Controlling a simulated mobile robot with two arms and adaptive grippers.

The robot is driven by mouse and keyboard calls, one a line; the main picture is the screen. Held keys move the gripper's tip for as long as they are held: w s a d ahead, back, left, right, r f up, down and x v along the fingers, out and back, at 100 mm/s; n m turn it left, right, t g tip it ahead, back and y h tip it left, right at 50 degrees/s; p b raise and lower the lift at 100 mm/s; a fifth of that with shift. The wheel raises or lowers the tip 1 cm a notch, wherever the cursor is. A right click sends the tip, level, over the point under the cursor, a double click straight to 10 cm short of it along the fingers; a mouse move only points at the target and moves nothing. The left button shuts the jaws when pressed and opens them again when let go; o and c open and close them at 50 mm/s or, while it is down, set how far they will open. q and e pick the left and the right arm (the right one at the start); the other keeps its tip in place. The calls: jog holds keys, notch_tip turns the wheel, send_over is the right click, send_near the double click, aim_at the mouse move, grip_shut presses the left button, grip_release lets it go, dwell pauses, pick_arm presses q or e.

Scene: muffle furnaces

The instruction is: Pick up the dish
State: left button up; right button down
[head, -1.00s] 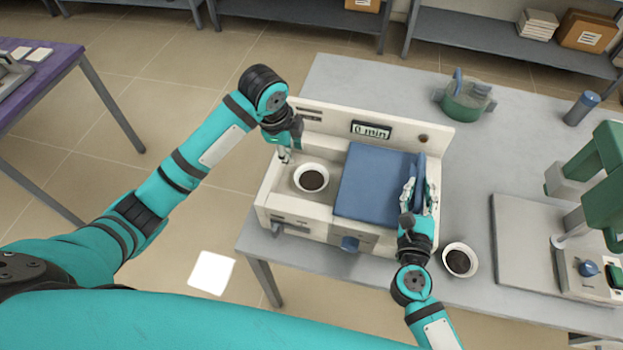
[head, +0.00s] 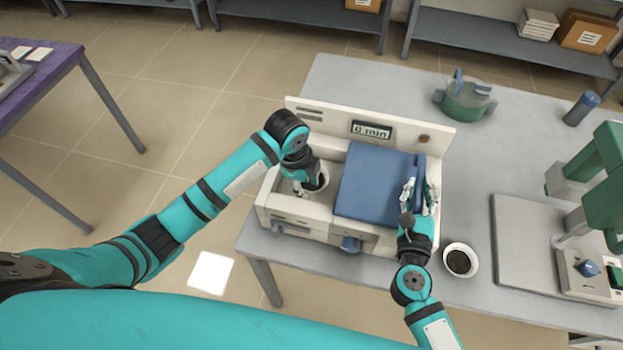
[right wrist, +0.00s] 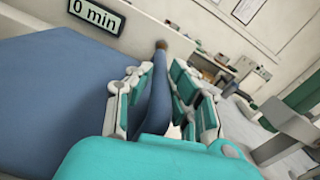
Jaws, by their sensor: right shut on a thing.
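A white dish (head: 324,183) with dark contents sits in the left, open chamber of the furnace (head: 375,236). My left gripper (head: 301,190) is at this dish and hides much of it; its grip is not clear. A second white dish (head: 460,261) with dark contents stands on the table to the right of the furnace. In the right wrist view this edge (right wrist: 156,95) stands between the fingers.
The furnace display (head: 371,130) reads 0 min. A green pot-like vessel (head: 465,101) and a blue-grey cylinder (head: 581,108) stand behind. A grey plate (head: 527,240) and a green device (head: 595,180) are at the right.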

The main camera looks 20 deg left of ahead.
pick_arm(q)
jog(key=shift+w+d+f, duration=0.1)
jog(key=shift+f, duration=0.45)
pick_arm(e)
jog(key=shift+d+f, duration=0.15)
pick_arm(q)
grip_shut()
notch_tip(320, 180, up, 23)
dwell(1.6)
